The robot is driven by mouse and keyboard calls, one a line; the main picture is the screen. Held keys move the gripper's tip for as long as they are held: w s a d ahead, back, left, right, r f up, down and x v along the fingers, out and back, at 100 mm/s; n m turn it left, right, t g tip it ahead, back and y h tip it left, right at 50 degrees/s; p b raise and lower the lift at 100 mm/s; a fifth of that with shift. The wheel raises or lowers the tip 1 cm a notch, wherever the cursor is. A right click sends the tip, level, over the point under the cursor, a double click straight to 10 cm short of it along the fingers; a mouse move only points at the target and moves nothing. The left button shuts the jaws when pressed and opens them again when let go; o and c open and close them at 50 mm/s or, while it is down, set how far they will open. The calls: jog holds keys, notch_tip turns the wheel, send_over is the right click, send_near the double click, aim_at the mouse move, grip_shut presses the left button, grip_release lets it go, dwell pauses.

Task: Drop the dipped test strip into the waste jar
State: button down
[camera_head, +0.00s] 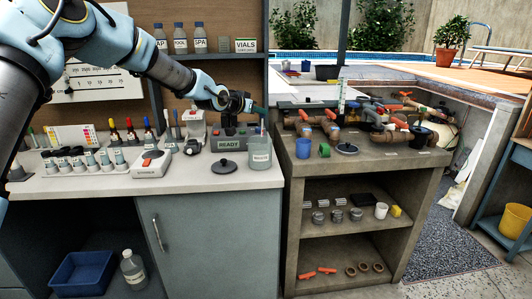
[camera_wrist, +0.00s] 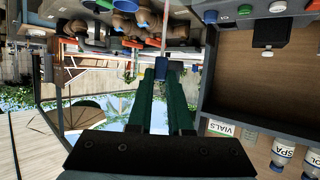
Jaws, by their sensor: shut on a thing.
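My gripper (camera_head: 262,112) is above the right end of the white counter, its fingers shut on the blue end of the test strip (camera_head: 262,127). The thin strip hangs down over the mouth of a clear glass jar (camera_head: 260,153); whether its tip is inside the rim is too small to tell. The jar has a pale label I cannot read and looks like the waste jar. In the wrist view, which is upside down, the green fingers (camera_wrist: 163,75) pinch the blue end, and the pale strip (camera_wrist: 165,25) runs upward from it.
A dark round lid (camera_head: 227,167) lies left of the jar. A device reading READY (camera_head: 228,143) stands just behind it. A shelf with VIALS (camera_head: 245,45) is above. Pipework (camera_head: 325,122) lies right.

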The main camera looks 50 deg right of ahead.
jog(key=f, duration=0.1)
jog(key=d+f, duration=0.1)
jog(key=shift+f, duration=0.3)
notch_tip(320, 180, down, 6)
jog(key=b, duration=0.3)
jog(key=shift+a+r, duration=0.1)
jog(key=shift+r, duration=0.05)
jog(key=c, duration=0.8)
grip_release()
jog(key=shift+o, duration=0.2)
jog(key=b, duration=0.3)
send_near(262, 134)
jog(key=shift+v, duration=1.1)
